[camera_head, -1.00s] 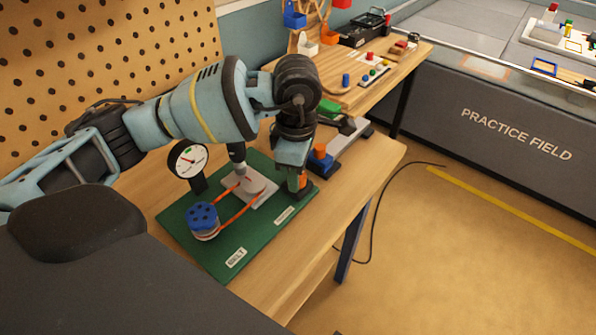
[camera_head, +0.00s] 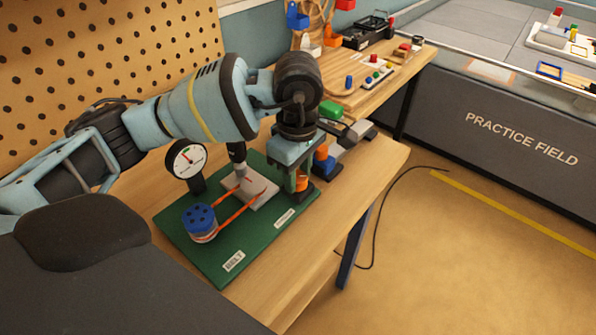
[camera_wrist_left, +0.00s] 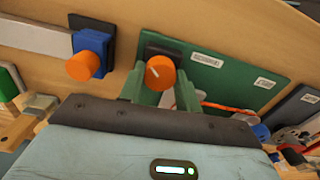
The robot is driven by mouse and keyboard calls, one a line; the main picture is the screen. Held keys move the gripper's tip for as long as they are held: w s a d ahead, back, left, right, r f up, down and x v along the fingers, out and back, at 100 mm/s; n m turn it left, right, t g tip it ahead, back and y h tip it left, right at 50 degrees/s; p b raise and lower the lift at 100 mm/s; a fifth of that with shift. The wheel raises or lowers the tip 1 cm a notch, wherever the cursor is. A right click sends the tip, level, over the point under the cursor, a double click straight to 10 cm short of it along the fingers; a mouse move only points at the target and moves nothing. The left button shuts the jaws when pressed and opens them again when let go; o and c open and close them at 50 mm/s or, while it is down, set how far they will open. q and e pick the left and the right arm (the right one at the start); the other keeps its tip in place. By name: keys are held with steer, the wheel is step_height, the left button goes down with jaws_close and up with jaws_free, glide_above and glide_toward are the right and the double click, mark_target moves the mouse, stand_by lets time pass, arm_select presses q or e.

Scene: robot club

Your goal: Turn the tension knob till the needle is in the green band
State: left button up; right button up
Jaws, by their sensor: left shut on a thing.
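The green belt board (camera_head: 243,244) lies on the wooden bench. It carries a blue pulley (camera_head: 200,220), an orange belt (camera_head: 233,212) and a round white gauge (camera_head: 188,159). The needle and green mark are near the dial's top, but too small to tell whether they line up. The orange tension knob (camera_wrist_left: 159,73) has a white line and sits on a black block at the board's edge. My left gripper (camera_head: 299,182) is over it, with green fingers on both sides, shut on the knob. The fingertip contact is partly hidden. My right gripper is out of view.
A second orange knob (camera_wrist_left: 80,67) on a blue block (camera_wrist_left: 93,52) stands close beside the board. A second table (camera_head: 370,85) with small parts is behind. A pegboard (camera_head: 80,60) is at the left. The bench front is clear.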

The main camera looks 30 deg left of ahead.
mark_target(298, 177)
arm_select(q)
steer(key=o, duration=1)
steer(key=shift+c, duration=0.2)
steer(key=shift+r, duration=3.95)
